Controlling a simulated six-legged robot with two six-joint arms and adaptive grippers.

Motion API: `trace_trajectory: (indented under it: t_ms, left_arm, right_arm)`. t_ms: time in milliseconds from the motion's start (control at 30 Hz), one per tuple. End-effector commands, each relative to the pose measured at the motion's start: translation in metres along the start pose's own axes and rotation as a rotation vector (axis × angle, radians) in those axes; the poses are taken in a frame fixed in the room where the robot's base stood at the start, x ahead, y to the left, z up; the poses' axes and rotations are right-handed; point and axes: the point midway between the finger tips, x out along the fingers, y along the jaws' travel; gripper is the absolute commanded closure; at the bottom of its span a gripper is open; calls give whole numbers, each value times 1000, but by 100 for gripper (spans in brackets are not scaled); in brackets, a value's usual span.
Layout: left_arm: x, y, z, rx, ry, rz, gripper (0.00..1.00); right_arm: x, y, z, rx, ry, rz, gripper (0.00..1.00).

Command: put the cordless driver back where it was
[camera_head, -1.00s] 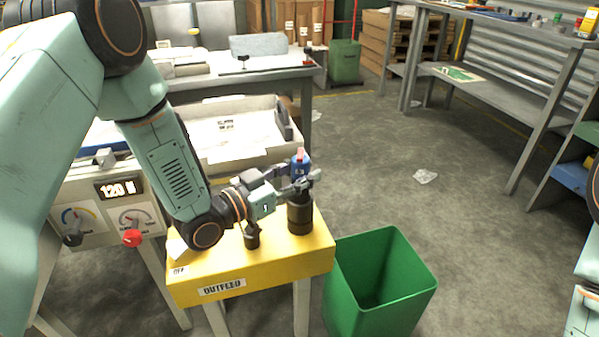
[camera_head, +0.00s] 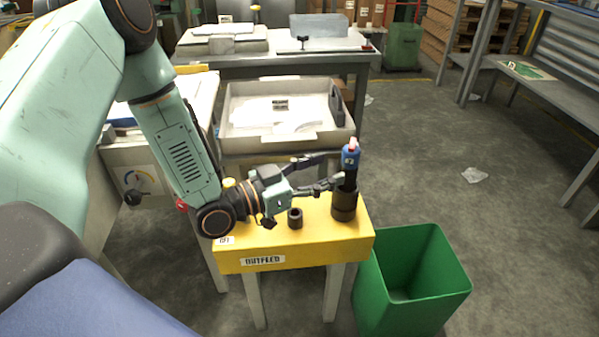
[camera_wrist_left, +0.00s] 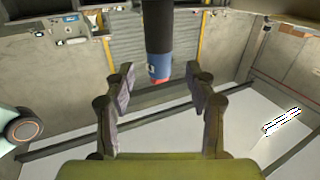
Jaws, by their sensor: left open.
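The cordless driver (camera_head: 350,158), with a blue end, a small red tip and a dark body, stands upright in a black cylindrical holder (camera_head: 344,207) on the yellow outfeed stand (camera_head: 300,250). Its lower part is hidden in the holder. My left gripper (camera_head: 332,170) is open and empty just left of the driver, its fingers pointing toward it. In the left wrist view the driver (camera_wrist_left: 157,40) shows beyond the open fingertips, roughly centred between them, with a gap on both sides. My right gripper is out of view.
A smaller black cup (camera_head: 296,218) stands on the yellow stand below my left gripper. A green bin (camera_head: 440,270) is on the floor right of the stand. A pale tray (camera_head: 240,133) lies behind, with a grey workbench (camera_head: 345,58) farther back. Open floor lies to the right.

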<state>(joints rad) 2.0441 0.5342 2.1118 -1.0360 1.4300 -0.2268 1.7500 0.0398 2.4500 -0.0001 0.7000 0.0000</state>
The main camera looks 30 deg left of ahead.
Motion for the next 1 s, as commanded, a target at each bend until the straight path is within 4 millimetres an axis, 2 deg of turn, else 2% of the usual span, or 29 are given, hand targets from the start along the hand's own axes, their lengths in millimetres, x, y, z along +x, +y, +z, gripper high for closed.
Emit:
trace_trajectory:
  t_ms: [200,400,1000]
  left_arm:
    - [-29,-1,-2,-3,0,-4,44]
    - [-46,0,-1,-2,-1,-2,44]
    - [-52,0,0,0,0,1,44]
  right_arm:
    - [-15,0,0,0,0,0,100]
    - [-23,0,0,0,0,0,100]
    - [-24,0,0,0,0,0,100]
